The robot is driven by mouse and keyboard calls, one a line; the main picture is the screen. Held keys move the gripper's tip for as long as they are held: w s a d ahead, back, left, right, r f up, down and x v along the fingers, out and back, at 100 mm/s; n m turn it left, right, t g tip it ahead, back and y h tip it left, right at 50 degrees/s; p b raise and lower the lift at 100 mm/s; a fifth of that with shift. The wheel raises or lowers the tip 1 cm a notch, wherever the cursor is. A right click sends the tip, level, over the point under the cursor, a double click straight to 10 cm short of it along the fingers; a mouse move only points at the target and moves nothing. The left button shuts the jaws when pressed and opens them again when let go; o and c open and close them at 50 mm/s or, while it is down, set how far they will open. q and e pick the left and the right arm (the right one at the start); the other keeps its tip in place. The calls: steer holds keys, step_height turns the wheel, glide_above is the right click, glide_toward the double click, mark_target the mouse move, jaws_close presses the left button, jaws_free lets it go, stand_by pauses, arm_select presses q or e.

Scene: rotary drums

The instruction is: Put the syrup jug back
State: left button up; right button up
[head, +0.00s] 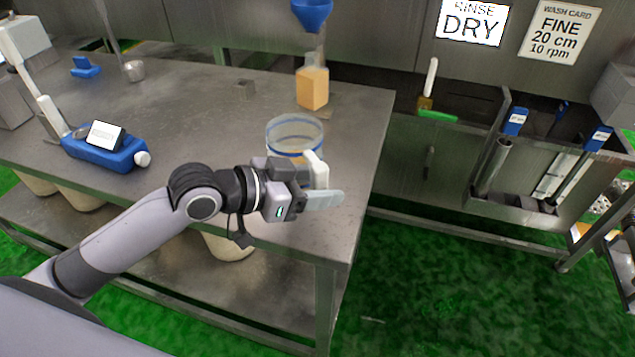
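A clear round jug (294,132) with blue bands and a little amber at its bottom is on the near right part of the steel table, seemingly the syrup jug. My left gripper (322,187) is right in front of it, overlapping its lower part. A white upright piece (316,166), perhaps the jug's handle, shows at the fingers. One pale grey finger points right; the other is hard to make out, so I cannot tell whether they grip the piece. My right gripper is not in view.
An amber-filled container (312,88) stands behind the jug, below a blue funnel (311,14). A blue scale-like device (104,148) sits at left.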

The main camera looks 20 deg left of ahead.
arm_select(q)
steer(key=shift+r, duration=0.1)
steer(key=shift+r, duration=0.1)
steer(key=v, duration=1.2)
steer(key=shift+b, duration=0.45)
steer(key=shift+d, duration=0.1)
